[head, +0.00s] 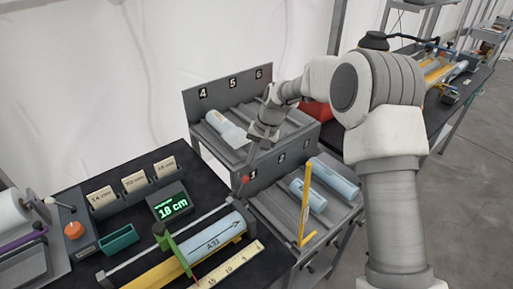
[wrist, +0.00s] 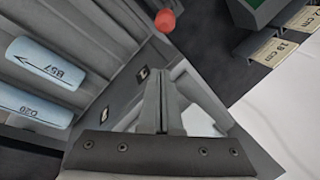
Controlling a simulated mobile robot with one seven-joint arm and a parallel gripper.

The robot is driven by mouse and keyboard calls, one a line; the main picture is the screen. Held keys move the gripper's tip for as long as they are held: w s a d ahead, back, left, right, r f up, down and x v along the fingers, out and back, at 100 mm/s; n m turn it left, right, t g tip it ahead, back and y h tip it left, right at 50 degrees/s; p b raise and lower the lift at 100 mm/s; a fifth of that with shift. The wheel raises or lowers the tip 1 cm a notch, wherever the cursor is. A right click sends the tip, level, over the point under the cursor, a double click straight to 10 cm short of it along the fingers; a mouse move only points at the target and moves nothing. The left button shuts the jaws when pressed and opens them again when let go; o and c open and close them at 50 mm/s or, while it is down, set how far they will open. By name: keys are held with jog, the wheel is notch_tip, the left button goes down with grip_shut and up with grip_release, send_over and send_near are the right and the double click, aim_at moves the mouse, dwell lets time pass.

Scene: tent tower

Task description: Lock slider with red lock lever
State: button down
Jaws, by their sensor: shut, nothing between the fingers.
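The green slider (head: 175,250) stands across the measuring device at the front, beside a blue cylinder marked A32 (head: 222,236). A second red ball knob (head: 243,180) is at the device's far right end; a red ball (wrist: 165,20) also shows at the top of the wrist view. I cannot tell for certain which knob belongs to the red lock lever. My gripper (head: 251,156) is shut and empty, above and behind the far knob. In the wrist view its fingers (wrist: 161,72) are together, apart from the red ball.
A grey rack (head: 262,206) with several blue cylinders and a yellow upright bar (head: 305,205) is right of the device. A numbered rack (head: 195,100) stands behind my gripper.

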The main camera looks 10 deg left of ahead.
aim_at(242, 186)
jog(key=shift+s+a+f+p, duration=0.1)
jog(key=shift+s+f+p, duration=0.1)
jog(key=shift+s, duration=0.45)
jog(key=shift+s+a+f+p, duration=0.1)
jog(key=shift+s+f, duration=0.15)
jog(key=shift+s, duration=0.35)
jog(key=shift+s+a+f+p, duration=0.1)
jog(key=shift+s+f, duration=0.1)
jog(key=shift+s, duration=0.45)
